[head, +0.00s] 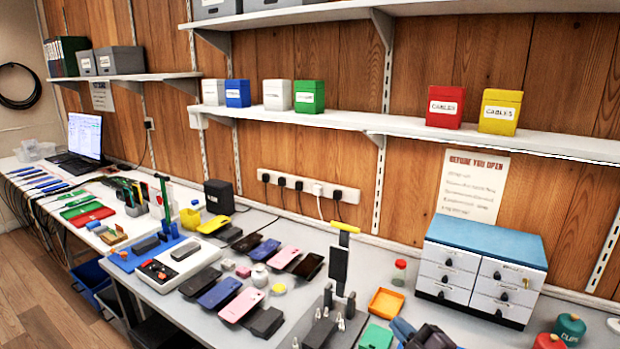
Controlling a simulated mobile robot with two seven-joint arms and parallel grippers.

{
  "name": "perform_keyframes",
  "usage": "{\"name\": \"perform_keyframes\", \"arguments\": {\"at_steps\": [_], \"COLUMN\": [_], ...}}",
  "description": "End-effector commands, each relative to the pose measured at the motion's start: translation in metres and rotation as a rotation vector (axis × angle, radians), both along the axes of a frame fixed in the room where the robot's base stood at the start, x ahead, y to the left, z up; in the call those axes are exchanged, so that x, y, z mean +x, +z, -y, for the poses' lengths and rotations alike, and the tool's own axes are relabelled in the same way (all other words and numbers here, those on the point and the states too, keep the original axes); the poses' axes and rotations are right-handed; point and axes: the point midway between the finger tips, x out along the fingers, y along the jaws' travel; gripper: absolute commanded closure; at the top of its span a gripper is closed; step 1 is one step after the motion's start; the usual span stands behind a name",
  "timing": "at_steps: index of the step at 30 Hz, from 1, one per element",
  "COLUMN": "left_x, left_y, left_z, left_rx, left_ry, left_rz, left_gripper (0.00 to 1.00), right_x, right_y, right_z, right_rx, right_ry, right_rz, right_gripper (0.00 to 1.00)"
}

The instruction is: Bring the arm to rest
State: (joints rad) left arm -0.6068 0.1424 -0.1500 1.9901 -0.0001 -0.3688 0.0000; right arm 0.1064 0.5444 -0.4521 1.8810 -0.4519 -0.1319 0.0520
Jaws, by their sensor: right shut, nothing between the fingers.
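My right gripper (410,331) shows at the bottom edge of the head view, right of centre. It is shut and empty, and the picture's edge cuts off most of it and its arm. It shows beside a green tray (376,337) and in front of an orange tray (386,302); I cannot tell its height above the bench. My left gripper is not in view.
Left of the gripper, a black stand with a yellow top (341,262) rises from the bench. Several phones, such as a pink one (241,304), lie further left. A drawer cabinet (480,270) stands behind right. Red (549,341) and green containers stand at the lower right.

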Motion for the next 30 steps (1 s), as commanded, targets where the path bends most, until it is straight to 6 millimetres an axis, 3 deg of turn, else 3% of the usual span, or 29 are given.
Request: {"name": "perform_keyframes", "arguments": {"at_steps": [1, 5, 9, 18, 24, 30], "left_x": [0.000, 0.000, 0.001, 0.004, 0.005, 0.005], "left_y": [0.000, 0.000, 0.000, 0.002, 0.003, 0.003], "left_z": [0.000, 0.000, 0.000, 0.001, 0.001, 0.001], "left_rx": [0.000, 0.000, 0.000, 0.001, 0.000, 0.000], "left_ry": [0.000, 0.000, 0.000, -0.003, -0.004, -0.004], "left_rz": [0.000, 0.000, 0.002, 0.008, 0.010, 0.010], "left_gripper": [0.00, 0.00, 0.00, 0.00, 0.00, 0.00], "right_x": [-0.011, -0.039, -0.081, -0.183, -0.228, -0.237], "right_y": [-0.017, -0.058, -0.100, -0.170, -0.197, -0.202], "right_z": [0.010, 0.035, 0.057, 0.094, 0.098, 0.099], "right_rx": [0.082, 0.265, 0.444, 0.661, 0.681, 0.677], "right_ry": [-0.066, -0.208, -0.335, -0.568, -0.639, -0.650], "right_rz": [-0.087, -0.287, -0.468, -0.662, -0.735, -0.748], "right_gripper": [1.00, 1.00, 1.00, 1.00, 1.00, 1.00]}}
